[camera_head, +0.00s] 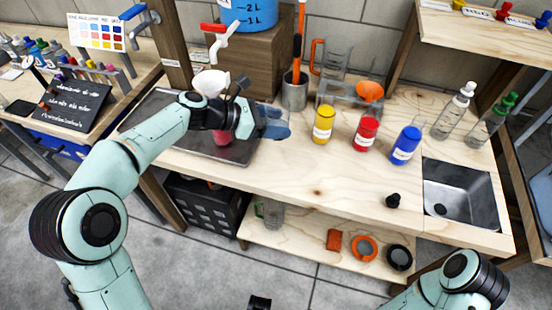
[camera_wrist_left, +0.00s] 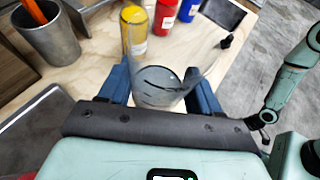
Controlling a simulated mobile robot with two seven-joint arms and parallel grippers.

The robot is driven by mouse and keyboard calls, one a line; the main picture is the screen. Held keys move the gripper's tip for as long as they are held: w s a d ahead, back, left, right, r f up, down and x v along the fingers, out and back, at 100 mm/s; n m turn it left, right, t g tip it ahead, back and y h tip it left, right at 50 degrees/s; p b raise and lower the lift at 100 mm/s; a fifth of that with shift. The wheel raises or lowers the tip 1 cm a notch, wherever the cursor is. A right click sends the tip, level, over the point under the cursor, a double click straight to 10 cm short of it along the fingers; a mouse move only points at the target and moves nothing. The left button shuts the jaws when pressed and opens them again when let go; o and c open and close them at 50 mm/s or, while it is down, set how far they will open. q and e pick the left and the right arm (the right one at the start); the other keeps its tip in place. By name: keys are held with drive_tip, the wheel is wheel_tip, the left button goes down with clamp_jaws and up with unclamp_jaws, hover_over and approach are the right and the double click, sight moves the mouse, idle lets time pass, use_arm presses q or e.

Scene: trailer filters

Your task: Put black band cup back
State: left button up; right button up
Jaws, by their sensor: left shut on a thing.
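My left gripper (camera_head: 275,124) reaches over the bench at the right end of the dark tray. In the left wrist view its two blue fingers (camera_wrist_left: 163,88) are shut on a clear cup (camera_wrist_left: 165,92), one on each side. Dark curved lines show near the cup's base; I cannot tell whether they are its black band. In the head view the cup is mostly hidden by the gripper. A clear cup with an orange handle (camera_head: 318,57) stands on the rack (camera_head: 352,95) at the back. My right arm shows at the lower right, its gripper out of view.
Yellow (camera_head: 323,124), red (camera_head: 365,133) and blue (camera_head: 405,145) bottles stand right of the gripper. A metal pot (camera_head: 295,92) with an orange-handled tool stands behind it. A black stopper (camera_head: 393,200) lies near the sink (camera_head: 460,194). The front middle of the bench is clear.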

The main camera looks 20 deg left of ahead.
use_arm(q)
wheel_tip(320, 180, down, 8)
drive_tip(key=shift+r+b, duration=0.25)
drive_tip(key=shift+b, duration=0.65)
drive_tip(key=shift+f+b, duration=0.85)
drive_tip(key=shift+f, duration=1.95)
use_arm(e)
drive_tip(key=shift+t, duration=0.6)
drive_tip(key=shift+w+d+f, duration=0.2)
drive_tip(key=shift+w+f, duration=0.4)
drive_tip(key=shift+f, duration=0.1)
drive_tip(key=shift+w+d+f, duration=0.25)
drive_tip(key=shift+w+f, duration=0.4)
drive_tip(key=shift+w+d+f, duration=0.2)
drive_tip(key=shift+w+f, duration=0.4)
drive_tip(key=shift+f, duration=0.1)
use_arm(q)
drive_tip(key=shift+f, duration=0.2)
drive_tip(key=o, duration=1.2)
drive_tip(key=shift+o, duration=0.2)
drive_tip(key=shift+r, duration=0.2)
